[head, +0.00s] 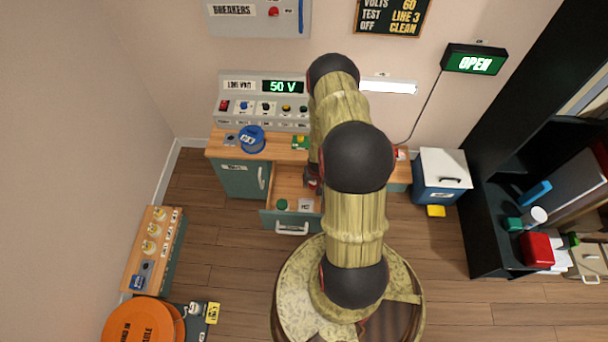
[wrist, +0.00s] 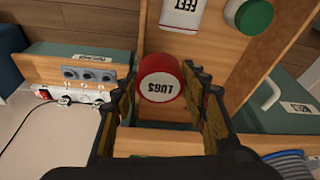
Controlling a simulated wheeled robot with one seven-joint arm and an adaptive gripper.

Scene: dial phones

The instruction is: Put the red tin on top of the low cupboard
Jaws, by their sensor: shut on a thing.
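The red tin (wrist: 158,86), with a white lid reading LUGS, is between the fingers of my gripper (wrist: 160,82) in the wrist view. My gripper is shut on it. It is over or in the open drawer (head: 290,180) of the desk; its exact height is unclear. In the head view my arm hides much of the gripper (head: 312,178), and the tin is hard to make out there. A low teal unit with a wooden top (head: 146,252) stands at the left wall and may be the low cupboard.
The drawer also holds a green round thing (head: 282,204) and a white packet (head: 305,205). A blue spool (head: 251,139) is on the desk top. The left unit's top carries several small fittings. An orange reel (head: 140,322) stands front left. Floor between desk and left unit is clear.

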